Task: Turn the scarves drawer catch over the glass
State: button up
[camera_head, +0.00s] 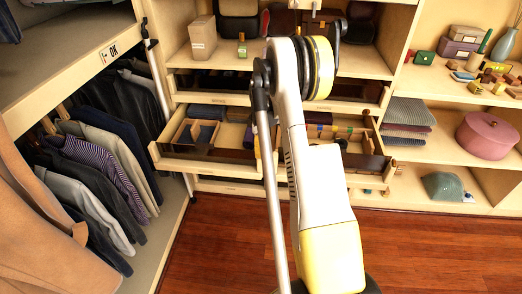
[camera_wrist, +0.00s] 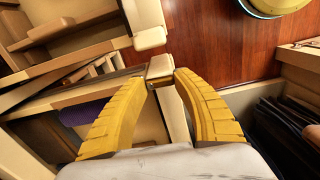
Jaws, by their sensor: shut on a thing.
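My gripper (camera_wrist: 160,80) shows in the wrist view, with its two yellow ribbed fingers closed on a small cream block (camera_wrist: 160,66), which looks like the drawer catch. The block sits at the end of a pale strip (camera_wrist: 172,112) running down between the fingers. In the head view my arm hides the gripper and the catch. A pulled-out drawer (camera_head: 168,160) with a pale frame and a dark glass front (camera_head: 222,160) stands behind my arm. I cannot read a label that marks it as the scarves drawer.
Another drawer (camera_head: 208,97) above is slightly out. Jackets (camera_head: 105,165) hang at the left. Shelves at the right hold a pink round box (camera_head: 488,136) and folded cloths (camera_head: 406,120). The wooden floor (camera_head: 430,245) is clear. A second cream block (camera_wrist: 150,38) is close beyond the fingertips.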

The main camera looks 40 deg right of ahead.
jog(key=shift+m, duration=0.4)
jog(key=m, duration=0.3)
jog(key=shift+w+a+m, duration=0.15)
jog(key=shift+w+m, duration=0.05)
jog(key=shift+m, duration=0.2)
jog(key=m, duration=0.3)
jog(key=m+p, duration=0.1)
jog(key=shift+w, duration=0.25)
jog(key=m, duration=0.4)
jog(key=shift+w+m, duration=0.25)
jog(key=shift+m, duration=0.15)
jog(key=shift+w+d+m, duration=0.1)
jog(key=shift+m, duration=0.85)
jog(key=shift+w+d+m, duration=0.1)
jog(key=shift+m, duration=0.85)
jog(key=o, duration=1.2)
